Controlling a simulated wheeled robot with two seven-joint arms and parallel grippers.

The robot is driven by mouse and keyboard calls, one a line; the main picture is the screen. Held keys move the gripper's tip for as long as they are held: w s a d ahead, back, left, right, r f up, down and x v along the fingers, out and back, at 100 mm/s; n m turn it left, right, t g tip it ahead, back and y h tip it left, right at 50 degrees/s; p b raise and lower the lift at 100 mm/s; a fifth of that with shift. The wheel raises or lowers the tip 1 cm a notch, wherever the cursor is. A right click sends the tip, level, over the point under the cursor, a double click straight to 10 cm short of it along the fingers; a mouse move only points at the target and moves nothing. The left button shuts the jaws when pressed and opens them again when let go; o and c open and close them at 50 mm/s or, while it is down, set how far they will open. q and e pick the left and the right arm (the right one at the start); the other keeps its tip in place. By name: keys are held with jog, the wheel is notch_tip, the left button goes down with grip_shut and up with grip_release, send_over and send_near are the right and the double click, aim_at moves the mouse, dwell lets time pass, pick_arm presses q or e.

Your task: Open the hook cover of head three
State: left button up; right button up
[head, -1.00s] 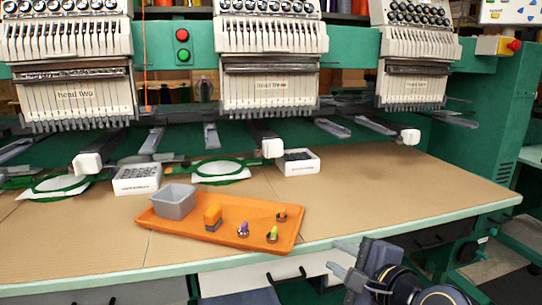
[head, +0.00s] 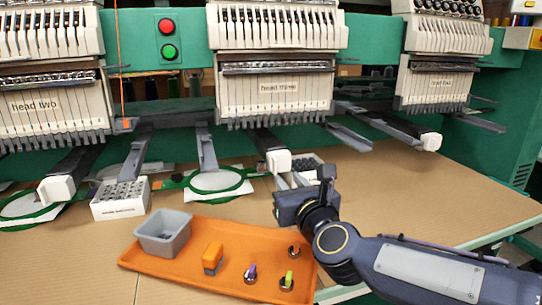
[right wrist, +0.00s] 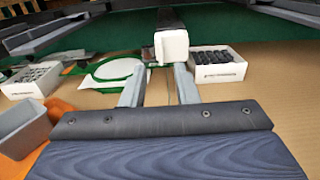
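Head three (head: 277,90) is the middle sewing head, with its label on the front panel. Below it, a dark arm ends in a white block, which I take as the hook cover (head: 278,161); it looks closed. In the right wrist view the white hook cover (right wrist: 171,48) is straight ahead, just beyond the fingertips. My right gripper (head: 286,181) is in front of the cover. In the right wrist view its two grey fingers (right wrist: 157,80) are apart with nothing between them. Whether they touch the cover I cannot tell. My left gripper is out of view.
A white box of dark parts (right wrist: 219,67) is close right of the cover. A green hoop with white cloth (head: 217,184) lies left of it. An orange tray (head: 200,275) with a grey bin (head: 163,234) lies in front. The tabletop at right is clear.

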aim_at(276, 163)
jog(key=x, duration=0.8)
grip_shut()
